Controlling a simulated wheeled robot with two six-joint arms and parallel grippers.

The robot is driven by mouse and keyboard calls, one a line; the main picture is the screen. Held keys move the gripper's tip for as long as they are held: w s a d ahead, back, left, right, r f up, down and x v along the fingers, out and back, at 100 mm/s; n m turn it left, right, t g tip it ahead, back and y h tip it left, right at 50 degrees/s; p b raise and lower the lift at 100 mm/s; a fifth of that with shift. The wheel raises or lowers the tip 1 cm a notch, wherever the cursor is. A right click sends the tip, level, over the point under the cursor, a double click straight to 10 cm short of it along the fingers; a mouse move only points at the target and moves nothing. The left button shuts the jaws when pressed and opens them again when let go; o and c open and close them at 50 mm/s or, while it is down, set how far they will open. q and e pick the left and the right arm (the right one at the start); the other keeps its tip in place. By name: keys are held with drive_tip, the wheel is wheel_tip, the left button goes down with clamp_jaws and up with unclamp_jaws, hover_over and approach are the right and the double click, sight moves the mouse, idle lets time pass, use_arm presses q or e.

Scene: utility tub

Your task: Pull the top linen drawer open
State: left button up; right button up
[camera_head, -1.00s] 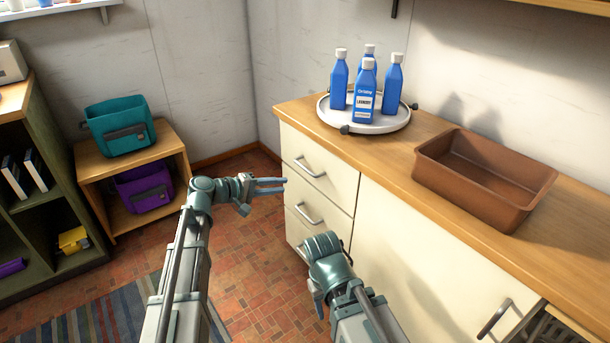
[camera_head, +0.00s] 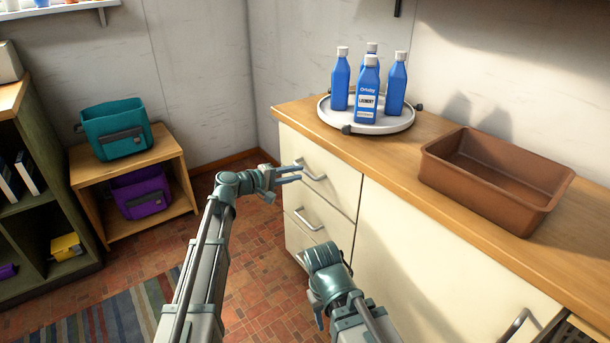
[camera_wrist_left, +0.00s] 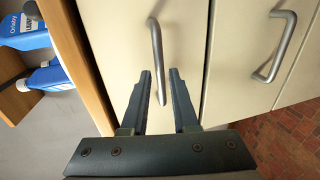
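The top drawer (camera_head: 318,160) is the upper cream front under the wooden counter, and it is shut. Its grey bar handle (camera_head: 313,170) also shows in the left wrist view (camera_wrist_left: 156,60). My left gripper (camera_head: 289,174) is open and points at this handle. In the left wrist view the handle's lower end lies between the two fingertips (camera_wrist_left: 160,80); I cannot tell whether they touch it. My right gripper (camera_head: 318,312) hangs low in front of the cabinet, mostly hidden behind its own wrist, and its fingers cannot be judged.
A lower drawer handle (camera_head: 308,220) sits below. The counter (camera_head: 410,160) carries a round white tray (camera_head: 340,122) with several blue bottles (camera_head: 367,90) and a brown tub (camera_head: 480,195). A small shelf (camera_head: 165,160) with teal and purple bags stands at the left.

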sight(305, 171)
use_arm(q)
drive_tip(key=shift+b+x, duration=0.3)
drive_tip(key=shift+x, duration=1.8)
clamp_jaws()
